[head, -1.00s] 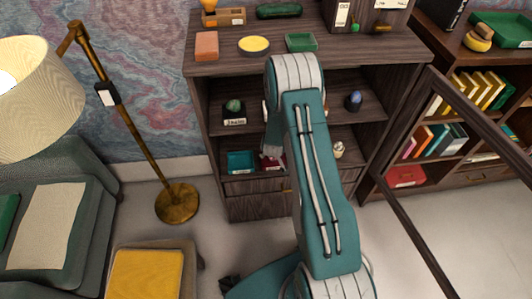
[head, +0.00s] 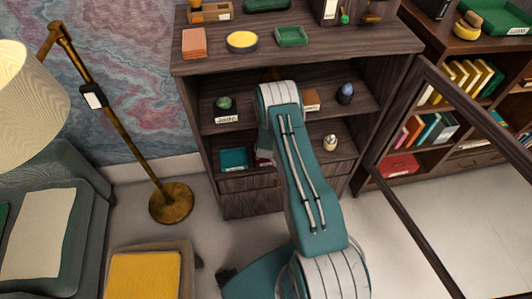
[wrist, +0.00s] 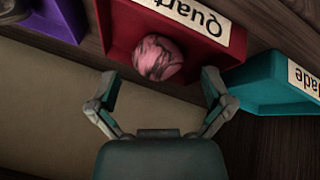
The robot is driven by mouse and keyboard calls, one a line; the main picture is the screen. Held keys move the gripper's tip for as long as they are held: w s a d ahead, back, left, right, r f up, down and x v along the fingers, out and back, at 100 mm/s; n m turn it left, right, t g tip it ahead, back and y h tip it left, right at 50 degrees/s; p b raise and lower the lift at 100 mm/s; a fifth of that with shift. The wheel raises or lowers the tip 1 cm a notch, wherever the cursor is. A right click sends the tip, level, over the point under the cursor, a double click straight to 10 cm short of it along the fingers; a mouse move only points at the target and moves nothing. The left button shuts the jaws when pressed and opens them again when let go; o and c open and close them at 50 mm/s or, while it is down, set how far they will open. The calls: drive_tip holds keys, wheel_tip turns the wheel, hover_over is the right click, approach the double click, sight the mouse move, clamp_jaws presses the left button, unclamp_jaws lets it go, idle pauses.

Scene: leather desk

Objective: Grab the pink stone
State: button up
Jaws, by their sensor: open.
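The pink stone (wrist: 158,57), dark-veined and round, sits in a red tray (wrist: 118,28) whose white label shows "Quart" upside down in the wrist view. My gripper (wrist: 157,84) is open and empty, its two fingers spread on either side just short of the stone, with no contact visible. In the head view my arm hides the gripper and the stone. Only a small bit of the red tray (head: 263,160) shows there, on the lower shelf.
A teal tray (wrist: 268,75) with a label ending in "ade" stands beside the red tray. In the head view, a teal tray (head: 233,159) also shows on the lower shelf of the dark wooden cabinet (head: 205,140). An open glass door (head: 408,215) stands at right.

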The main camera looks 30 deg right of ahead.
drive_tip(key=shift+x, duration=1)
drive_tip(key=shift+d, duration=0.1)
drive_tip(key=c, duration=1.2)
